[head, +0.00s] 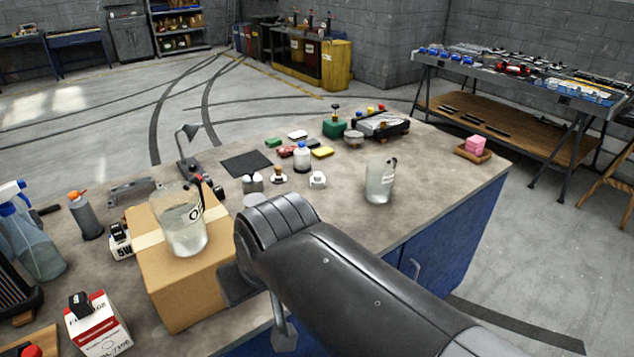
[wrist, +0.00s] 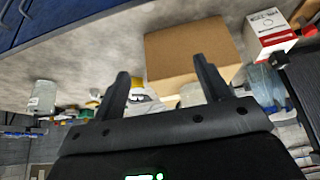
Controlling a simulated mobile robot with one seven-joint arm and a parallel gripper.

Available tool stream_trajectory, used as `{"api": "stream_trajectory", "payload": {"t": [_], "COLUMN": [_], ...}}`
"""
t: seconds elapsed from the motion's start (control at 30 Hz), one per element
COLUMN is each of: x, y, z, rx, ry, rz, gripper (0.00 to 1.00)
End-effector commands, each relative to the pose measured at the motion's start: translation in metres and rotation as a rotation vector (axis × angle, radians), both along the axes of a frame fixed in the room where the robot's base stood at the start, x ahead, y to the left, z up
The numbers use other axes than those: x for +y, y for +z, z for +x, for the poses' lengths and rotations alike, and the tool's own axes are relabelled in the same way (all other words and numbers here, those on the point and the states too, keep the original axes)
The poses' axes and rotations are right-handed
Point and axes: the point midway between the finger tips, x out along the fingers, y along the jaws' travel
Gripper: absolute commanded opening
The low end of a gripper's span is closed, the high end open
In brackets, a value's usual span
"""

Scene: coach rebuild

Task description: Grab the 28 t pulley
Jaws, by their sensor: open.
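I cannot make out a part that is clearly the 28 t pulley in either view. Small metal and white parts, such as a silver piece (head: 252,183) and a white piece (head: 317,180), stand mid-bench in the head view, too small to identify. My gripper (wrist: 162,66) is open in the wrist view, its two dark fingers apart with nothing held between them. The cardboard box (wrist: 190,55) shows beyond the fingers. In the head view my arm covers part of the bench, and the fingers cannot be made out clearly.
The workbench (head: 440,165) carries a cardboard box (head: 178,285) with a clear jug (head: 182,225) on it, and another clear jug (head: 380,182) to the right. A spray bottle (head: 35,245) and a red-white carton (head: 97,325) stand at left. The right bench top is mostly clear.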

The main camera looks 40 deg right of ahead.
Motion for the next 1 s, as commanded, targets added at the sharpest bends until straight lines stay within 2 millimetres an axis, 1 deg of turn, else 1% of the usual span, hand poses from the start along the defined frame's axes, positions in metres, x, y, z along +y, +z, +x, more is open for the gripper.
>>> {"api": "stream_trajectory", "payload": {"t": [0.23,0.37,0.47,0.67,0.83,0.97,1.0], "x": [0.0,-0.005,-0.014,-0.044,-0.078,-0.109,-0.12], "y": [0.0,0.006,0.017,0.037,0.044,0.042,0.04], "z": [0.001,0.013,0.035,0.098,0.153,0.194,0.206], "rx": [0.0,0.006,0.014,0.032,0.048,0.06,0.063], "ry": [-0.001,-0.022,-0.058,-0.154,-0.232,-0.29,-0.308], "rz": [0.0,-0.007,-0.017,-0.04,-0.052,-0.055,-0.054], "gripper": [0.71,0.71,0.71,0.71,0.71,0.71,0.71]}}
